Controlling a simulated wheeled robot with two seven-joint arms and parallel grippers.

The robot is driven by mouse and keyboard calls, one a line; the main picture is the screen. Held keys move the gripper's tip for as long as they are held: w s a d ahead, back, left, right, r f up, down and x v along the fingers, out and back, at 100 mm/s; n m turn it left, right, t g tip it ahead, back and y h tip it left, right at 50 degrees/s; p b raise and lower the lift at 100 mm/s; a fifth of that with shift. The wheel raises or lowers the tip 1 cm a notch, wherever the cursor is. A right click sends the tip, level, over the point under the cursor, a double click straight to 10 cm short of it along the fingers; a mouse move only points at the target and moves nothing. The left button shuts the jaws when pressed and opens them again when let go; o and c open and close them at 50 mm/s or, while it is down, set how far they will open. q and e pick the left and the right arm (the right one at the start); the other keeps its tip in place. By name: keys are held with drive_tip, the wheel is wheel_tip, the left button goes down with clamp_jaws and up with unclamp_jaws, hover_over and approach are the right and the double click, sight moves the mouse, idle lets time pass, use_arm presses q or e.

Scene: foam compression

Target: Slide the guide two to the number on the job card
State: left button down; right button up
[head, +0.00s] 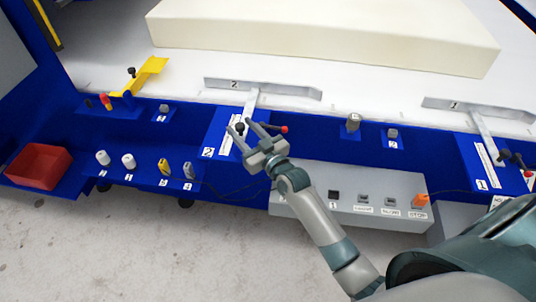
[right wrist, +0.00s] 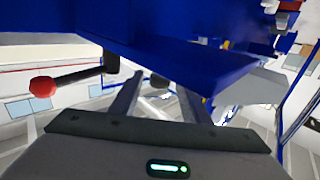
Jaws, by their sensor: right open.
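A black knob (head: 240,127) and a red-tipped lever (head: 284,129) sit by the stem; the red ball (right wrist: 42,87) also shows in the right wrist view. My right gripper (head: 243,129) is open around or just above the black knob; contact cannot be told. The scale numbers are unreadable. No readable job card shows. My left gripper is out of view.
Guide one (head: 465,106) stands to the right on the same rail. A cream foam block (head: 325,32) lies behind. Blue structure (right wrist: 180,60) hangs close above in the wrist view.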

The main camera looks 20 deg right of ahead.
drive_tip(key=s, duration=0.2)
drive_tip(key=s+d, duration=0.1)
drive_tip(key=s, duration=0.2)
drive_tip(key=s+b, duration=0.1)
drive_tip(key=s, duration=0.1)
drive_tip(key=shift+s+d+f, duration=0.15)
drive_tip(key=shift+s+d, duration=0.1)
drive_tip(key=shift+s, duration=0.1)
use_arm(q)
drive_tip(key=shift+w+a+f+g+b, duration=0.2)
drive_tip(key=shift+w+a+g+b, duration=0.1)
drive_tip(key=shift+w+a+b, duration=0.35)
use_arm(e)
drive_tip(key=s+d, duration=0.1)
drive_tip(key=s, duration=0.6)
drive_tip(key=shift+s+d, duration=0.25)
drive_tip(key=shift+s, duration=0.15)
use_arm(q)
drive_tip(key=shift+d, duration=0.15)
